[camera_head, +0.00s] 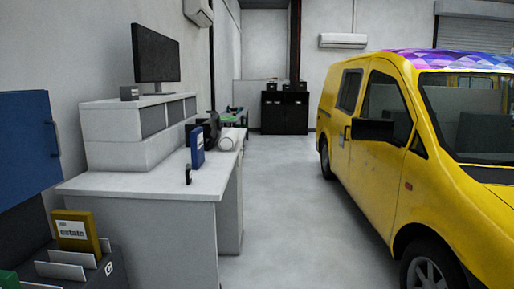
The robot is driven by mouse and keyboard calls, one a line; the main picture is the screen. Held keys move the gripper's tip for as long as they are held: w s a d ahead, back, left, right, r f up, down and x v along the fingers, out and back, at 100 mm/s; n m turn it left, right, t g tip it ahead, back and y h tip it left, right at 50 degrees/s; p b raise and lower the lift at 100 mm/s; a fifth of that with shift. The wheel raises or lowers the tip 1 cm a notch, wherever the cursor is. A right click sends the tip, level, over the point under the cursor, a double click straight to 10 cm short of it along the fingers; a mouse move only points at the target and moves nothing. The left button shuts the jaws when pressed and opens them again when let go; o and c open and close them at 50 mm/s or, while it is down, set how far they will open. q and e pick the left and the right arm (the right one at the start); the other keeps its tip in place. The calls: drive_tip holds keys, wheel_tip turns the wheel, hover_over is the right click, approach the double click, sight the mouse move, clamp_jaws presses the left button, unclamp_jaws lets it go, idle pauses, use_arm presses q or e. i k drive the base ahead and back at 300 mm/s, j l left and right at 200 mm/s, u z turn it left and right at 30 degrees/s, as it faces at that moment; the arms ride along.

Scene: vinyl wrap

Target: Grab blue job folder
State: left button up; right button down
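A blue folder (197,146) stands upright on the white desk (150,183), near its right side. A larger dark blue panel with a handle (28,143) is at the left edge; I cannot tell whether it is a cabinet door. A yellow folder (76,231) with a white label stands in a dark rack (103,274) at the lower left. Neither of my grippers shows in the head view.
A small black item (188,175) stands at the desk edge near the blue folder. A white roll (231,139) lies behind it. A monitor (156,53) stands on the raised white shelf. A yellow van (385,150) fills the right side. Clear grey floor (290,220) lies between desk and van.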

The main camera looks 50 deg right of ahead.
sight(196, 136)
drive_tip(key=z, duration=1.3)
drive_tip(key=u, duration=0.3)
drive_tip(key=i+l+u, duration=0.15)
drive_tip(key=l+u, duration=0.15)
drive_tip(key=i+l+u, duration=0.1)
drive_tip(key=l+u, duration=0.55)
